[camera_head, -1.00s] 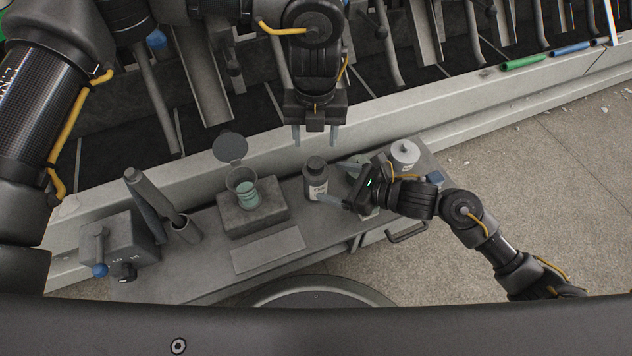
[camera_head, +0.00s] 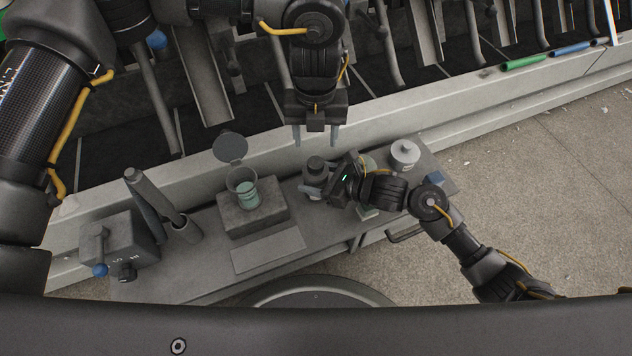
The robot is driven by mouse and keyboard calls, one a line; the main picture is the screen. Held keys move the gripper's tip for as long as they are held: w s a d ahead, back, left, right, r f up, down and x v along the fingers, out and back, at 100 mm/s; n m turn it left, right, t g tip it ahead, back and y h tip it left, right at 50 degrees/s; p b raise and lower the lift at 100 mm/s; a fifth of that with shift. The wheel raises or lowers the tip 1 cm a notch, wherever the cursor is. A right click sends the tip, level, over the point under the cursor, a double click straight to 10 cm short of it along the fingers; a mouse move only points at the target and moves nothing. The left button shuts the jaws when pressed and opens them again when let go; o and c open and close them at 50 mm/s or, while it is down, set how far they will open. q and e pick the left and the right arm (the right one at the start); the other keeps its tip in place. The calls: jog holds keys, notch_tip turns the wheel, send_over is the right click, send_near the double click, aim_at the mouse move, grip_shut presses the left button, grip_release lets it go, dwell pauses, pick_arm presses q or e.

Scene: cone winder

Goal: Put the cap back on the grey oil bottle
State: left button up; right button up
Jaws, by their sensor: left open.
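The grey oil bottle (camera_head: 316,166) stands upright on the bench, with a dark top; I cannot tell whether that is its cap or its neck. My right gripper (camera_head: 319,180) reaches in from the right at the bottle's body, its fingers around or beside it. The gripper covers much of the bottle and its label, and I cannot tell whether the fingers press on it. My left gripper (camera_head: 316,137) points down behind and above the bottle, open and empty, its two fingers apart. I cannot make out a separate loose cap.
A raised block (camera_head: 265,216) holds a greenish cup with a round lid. A flat plate (camera_head: 268,250) lies in front. A white lidded pot (camera_head: 404,153) stands right of my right gripper, and a grey box (camera_head: 110,243) at the left. The machine ledge (camera_head: 450,118) runs behind.

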jog(key=c, duration=1.2)
pick_arm(q)
jog(key=shift+s+d+f, duration=0.2)
jog(key=shift+s+f, duration=0.05)
pick_arm(e)
grip_shut()
pick_arm(q)
jog(key=shift+s+d+n, duration=0.1)
jog(key=shift+n, duration=1)
jog(key=n, duration=0.4)
jog(key=shift+n, duration=0.3)
jog(key=n, duration=1.2)
jog(key=shift+r, duration=0.15)
jog(key=n, duration=0.4)
jog(key=shift+w+r+n, duration=0.1)
jog(key=shift+w+n, duration=0.15)
jog(key=shift+n, duration=0.15)
jog(key=n, duration=0.4)
jog(key=shift+w+a, duration=0.1)
jog(key=shift+a, duration=0.15)
jog(key=n, duration=0.4)
